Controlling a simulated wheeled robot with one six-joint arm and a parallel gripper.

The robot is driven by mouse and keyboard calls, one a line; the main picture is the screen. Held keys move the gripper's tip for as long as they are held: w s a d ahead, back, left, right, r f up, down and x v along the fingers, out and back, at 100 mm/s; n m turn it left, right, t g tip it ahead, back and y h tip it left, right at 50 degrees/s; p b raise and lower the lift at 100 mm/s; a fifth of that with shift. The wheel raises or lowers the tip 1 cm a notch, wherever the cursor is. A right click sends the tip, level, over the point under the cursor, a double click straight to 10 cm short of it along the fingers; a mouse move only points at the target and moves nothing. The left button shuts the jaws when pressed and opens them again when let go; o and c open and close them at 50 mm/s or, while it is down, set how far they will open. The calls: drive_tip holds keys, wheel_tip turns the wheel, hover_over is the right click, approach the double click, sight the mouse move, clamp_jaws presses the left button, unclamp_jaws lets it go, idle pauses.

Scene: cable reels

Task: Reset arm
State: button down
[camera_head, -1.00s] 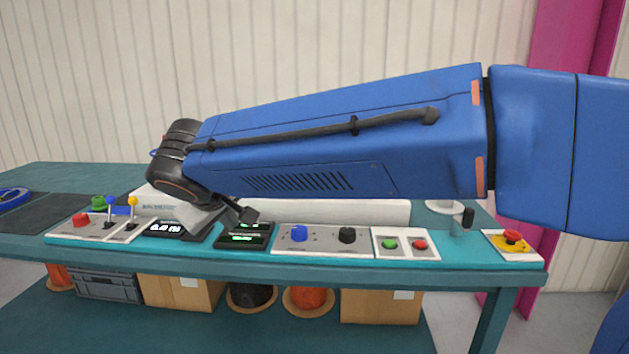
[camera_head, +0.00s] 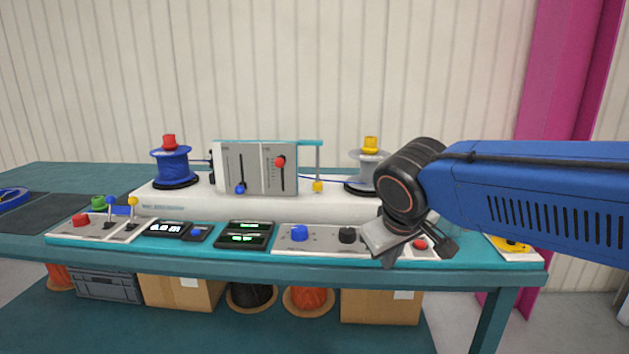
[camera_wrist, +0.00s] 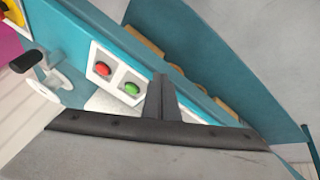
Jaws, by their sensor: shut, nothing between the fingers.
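My gripper (camera_head: 388,258) hangs over the right part of the bench's front edge, in front of the panel with the red button (camera_head: 420,244). My blue arm reaches in from the right. In the wrist view my gripper's fingers (camera_wrist: 161,98) are together, with nothing between them. The red button (camera_wrist: 103,69) and the green button (camera_wrist: 132,89) on their white panel lie beyond the fingers. In the head view my wrist hides the green button and part of the white reel.
The teal bench (camera_head: 200,262) carries a blue cable reel (camera_head: 172,165), a grey lever panel (camera_head: 255,169), a panel with a blue knob (camera_head: 299,233), and two displays. A yellow emergency-stop box (camera_head: 513,244) is partly behind my arm. Boxes (camera_head: 380,306) stand on the shelf below.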

drive_tip(key=s+d+f+m, duration=0.2)
drive_tip(key=s+d+f, duration=0.3)
drive_tip(key=s+d, duration=0.2)
drive_tip(key=s+d+f+m+g, duration=0.1)
drive_tip(key=s+d+f+m, duration=0.2)
drive_tip(key=s+d+f, duration=0.3)
drive_tip(key=s, duration=0.3)
drive_tip(key=shift+s+d+y, duration=0.35)
drive_tip(key=shift+d+y, duration=0.05)
